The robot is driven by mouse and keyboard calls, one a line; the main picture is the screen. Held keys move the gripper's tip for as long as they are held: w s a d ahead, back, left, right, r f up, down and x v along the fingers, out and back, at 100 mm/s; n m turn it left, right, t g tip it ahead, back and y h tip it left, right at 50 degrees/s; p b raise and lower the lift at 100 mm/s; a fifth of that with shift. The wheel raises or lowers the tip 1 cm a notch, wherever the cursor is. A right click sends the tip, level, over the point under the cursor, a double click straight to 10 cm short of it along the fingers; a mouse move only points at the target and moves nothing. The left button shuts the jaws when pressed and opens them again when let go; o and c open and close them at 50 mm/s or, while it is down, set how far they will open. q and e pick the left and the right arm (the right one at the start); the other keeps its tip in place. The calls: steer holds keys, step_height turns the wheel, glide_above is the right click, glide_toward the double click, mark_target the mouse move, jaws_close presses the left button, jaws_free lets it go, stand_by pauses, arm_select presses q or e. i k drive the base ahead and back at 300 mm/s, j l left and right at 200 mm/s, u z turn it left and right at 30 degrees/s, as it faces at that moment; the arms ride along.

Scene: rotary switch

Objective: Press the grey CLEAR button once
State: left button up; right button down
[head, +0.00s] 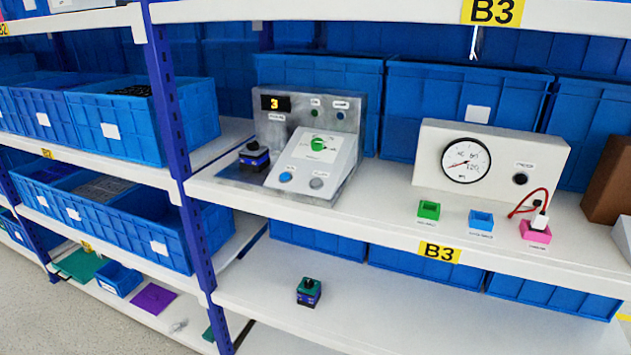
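The metal control panel (262,140) stands on the upper white shelf, left of centre in the head view. On the lower right of its sloped white face is a round grey button (316,183); its label is too small to read. Left of it is a round blue button (286,176). Above them is a green rotary knob (318,144). A small display (275,103) on the upright back plate shows a yellow 3. Neither of my grippers is in view.
A black and blue switch block (254,157) sits at the panel's left. To the right are a gauge box (490,160) and small green (429,210), blue (481,219) and pink (536,231) holders. A blue shelf post (168,100) stands left of the panel. Blue bins (320,75) fill the back.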

mark_target(316, 183)
steer(key=i+j+z, duration=0.1)
steer(key=z, duration=0.25)
steer(key=i+j+z, duration=0.1)
steer(key=j+z, duration=0.4)
steer(key=z, duration=0.2)
steer(key=i+j+z, duration=0.15)
steer(key=j, duration=0.75)
steer(key=i+j+z, duration=0.1)
steer(key=j, duration=0.75)
steer(key=j+z, duration=0.15)
steer(key=j, duration=0.75)
